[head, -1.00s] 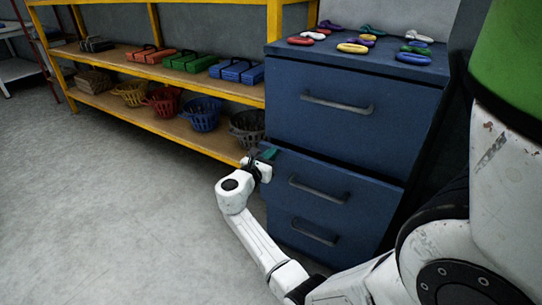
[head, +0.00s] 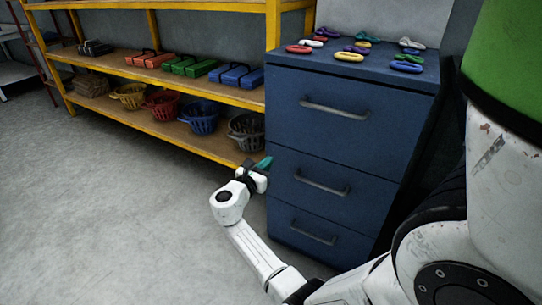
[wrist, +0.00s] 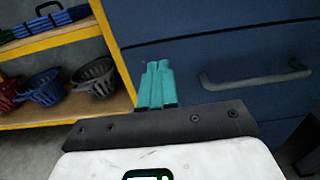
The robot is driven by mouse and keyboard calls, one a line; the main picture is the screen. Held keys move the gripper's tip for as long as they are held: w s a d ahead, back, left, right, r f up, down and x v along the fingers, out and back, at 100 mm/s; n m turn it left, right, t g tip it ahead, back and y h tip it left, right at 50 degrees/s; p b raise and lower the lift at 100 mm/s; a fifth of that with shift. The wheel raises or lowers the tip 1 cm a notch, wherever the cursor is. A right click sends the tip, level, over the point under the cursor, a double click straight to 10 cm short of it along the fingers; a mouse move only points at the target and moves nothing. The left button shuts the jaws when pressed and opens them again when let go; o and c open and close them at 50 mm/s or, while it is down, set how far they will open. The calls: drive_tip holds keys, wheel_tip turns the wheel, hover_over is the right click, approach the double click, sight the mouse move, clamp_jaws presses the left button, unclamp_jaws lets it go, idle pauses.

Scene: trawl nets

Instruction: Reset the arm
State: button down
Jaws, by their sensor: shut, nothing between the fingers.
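My gripper (head: 263,163) is at the left front edge of the blue drawer cabinet (head: 350,85), beside its middle drawer. In the wrist view its two teal fingers (wrist: 156,86) are together, with nothing between them. They point toward the cabinet front, left of a drawer handle (wrist: 255,80). My white arm is bent low in front of the cabinet. In the head view all three cabinet drawers look shut.
Several coloured rings or clips (head: 349,56) lie on the cabinet top. A yellow-framed shelf (head: 160,123) to the left holds toolboxes (head: 190,66) above and baskets (head: 201,117) below. The grey floor (head: 110,220) at left is clear.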

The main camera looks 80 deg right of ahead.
drive_tip(key=p+v, duration=0.1)
drive_tip(key=v, duration=0.7)
drive_tip(key=shift+p, duration=0.35)
drive_tip(key=s+a+f+m+t+y, duration=0.5)
drive_tip(key=a+f+m+y, duration=0.4)
drive_tip(key=a, duration=0.5)
drive_tip(key=s+a+f+m+t+y, duration=0.1)
drive_tip(key=s+a+m+y, duration=0.25)
drive_tip(key=a, duration=0.55)
drive_tip(key=s+a+f+m+t+y, duration=0.15)
drive_tip(key=a+y, duration=0.25)
drive_tip(key=a, duration=0.6)
wheel_tip(320, 180, up, 26)
drive_tip(key=m+p, duration=0.1)
drive_tip(key=p, duration=2.4)
drive_tip(key=shift+s+a+f+g, duration=0.15)
drive_tip(key=shift+s+a+g, duration=0.2)
drive_tip(key=shift+g, duration=0.1)
drive_tip(key=shift+y, duration=0.25)
